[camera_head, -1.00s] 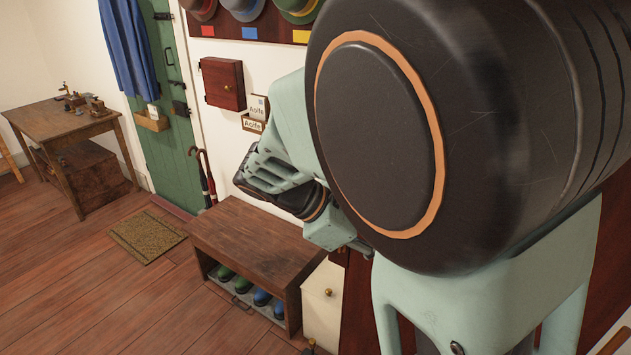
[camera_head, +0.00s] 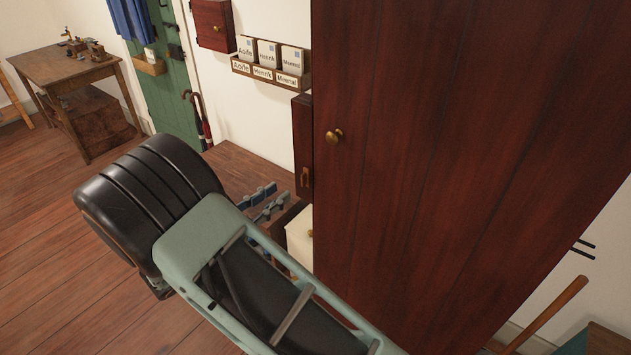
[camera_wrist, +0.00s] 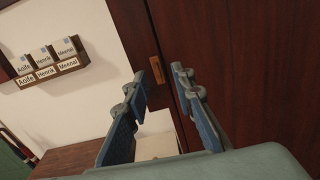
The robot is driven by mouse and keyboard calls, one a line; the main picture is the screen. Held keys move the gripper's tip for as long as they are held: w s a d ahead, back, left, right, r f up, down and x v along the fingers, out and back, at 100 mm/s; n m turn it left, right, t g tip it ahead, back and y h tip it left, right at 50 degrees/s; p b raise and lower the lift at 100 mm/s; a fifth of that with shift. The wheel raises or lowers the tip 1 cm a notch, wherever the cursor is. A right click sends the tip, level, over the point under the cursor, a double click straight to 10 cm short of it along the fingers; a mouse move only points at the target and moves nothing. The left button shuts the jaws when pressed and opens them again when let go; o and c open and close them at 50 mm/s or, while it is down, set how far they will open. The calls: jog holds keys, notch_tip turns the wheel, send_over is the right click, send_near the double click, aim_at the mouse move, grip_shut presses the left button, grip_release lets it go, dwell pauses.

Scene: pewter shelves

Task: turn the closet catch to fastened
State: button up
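The closet (camera_head: 430,190) is tall and dark red-brown, and fills the right of the head view. Its catch (camera_head: 305,178) is a small lighter wooden bar, roughly upright on the narrow panel left of the large door. In the wrist view the catch (camera_wrist: 155,69) is beside the dark seam between the panels (camera_wrist: 220,60), not visibly across it. My gripper (camera_head: 276,197) is below and left of the catch in the head view. In the wrist view my gripper (camera_wrist: 160,78) is open, its blue-padded fingers apart and empty. The catch shows between the fingertips, apparently beyond them.
A brass knob (camera_head: 334,136) is on the closet door. A name-labelled rack (camera_head: 270,72) and a red wall box (camera_head: 213,25) hang on the wall. Open floor lies left.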

aim_at(305, 179)
jog(key=shift+n+t+y, duration=0.3)
jog(key=shift+n+t, duration=0.1)
jog(key=x, duration=0.3)
jog(key=p+x, duration=0.1)
jog(key=x, duration=0.2)
jog(key=f+p+x, duration=0.1)
jog(key=x, duration=0.3)
jog(key=shift+w+a+f, duration=0.15)
jog(key=shift+a, duration=0.1)
jog(key=shift+c, duration=0.2)
grip_shut()
